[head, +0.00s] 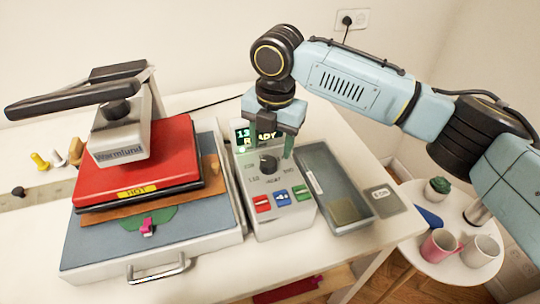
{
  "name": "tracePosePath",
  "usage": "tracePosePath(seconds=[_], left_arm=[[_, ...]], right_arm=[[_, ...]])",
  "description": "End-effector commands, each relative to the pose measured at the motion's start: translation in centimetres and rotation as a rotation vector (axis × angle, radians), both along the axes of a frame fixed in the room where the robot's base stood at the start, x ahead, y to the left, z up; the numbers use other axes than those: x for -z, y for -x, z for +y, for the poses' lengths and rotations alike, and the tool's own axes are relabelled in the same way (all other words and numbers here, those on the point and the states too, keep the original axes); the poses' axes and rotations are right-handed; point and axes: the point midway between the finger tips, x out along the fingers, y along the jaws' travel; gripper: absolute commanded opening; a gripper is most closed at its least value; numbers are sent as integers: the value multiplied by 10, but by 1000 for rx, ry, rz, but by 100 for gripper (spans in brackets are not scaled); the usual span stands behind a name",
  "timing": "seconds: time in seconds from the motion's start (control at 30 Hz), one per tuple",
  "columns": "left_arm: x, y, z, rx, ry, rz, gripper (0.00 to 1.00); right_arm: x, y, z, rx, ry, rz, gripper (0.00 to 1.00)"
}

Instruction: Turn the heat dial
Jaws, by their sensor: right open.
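The heat dial (268,164) is a dark round knob on the sloped face of a pale control box (277,221), between printed number marks. Above it a screen (256,137) shows green text, partly covered by my gripper. Red, blue and green buttons sit below the dial. My right gripper (270,151) is open and points down, with one finger on each side of the dial's upper area. I cannot tell whether the fingers touch the dial. My left gripper is not in view.
A heat press with a red HOT plate (138,165) and black handle stands left of the box. A grey tray (330,185) lies close on the right. A round side table (455,262) with mugs and a small plant stands at lower right.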

Motion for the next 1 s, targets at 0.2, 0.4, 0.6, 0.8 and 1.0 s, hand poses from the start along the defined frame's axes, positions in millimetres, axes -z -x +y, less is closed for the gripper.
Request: tracePosePath(seconds=[0.2, 0.4, 0.6, 0.8, 1.0], left_arm=[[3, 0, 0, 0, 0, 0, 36], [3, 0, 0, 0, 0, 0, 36], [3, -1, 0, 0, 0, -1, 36], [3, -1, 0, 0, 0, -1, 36], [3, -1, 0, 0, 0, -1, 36]], right_arm=[[35, -1, 2, 1, 0, 0, 56], [46, -1, 3, 1, -1, 0, 56], [46, -1, 3, 1, -1, -2, 56], [46, -1, 3, 1, -1, -2, 38], [46, -1, 3, 1, -1, -2, 11]])
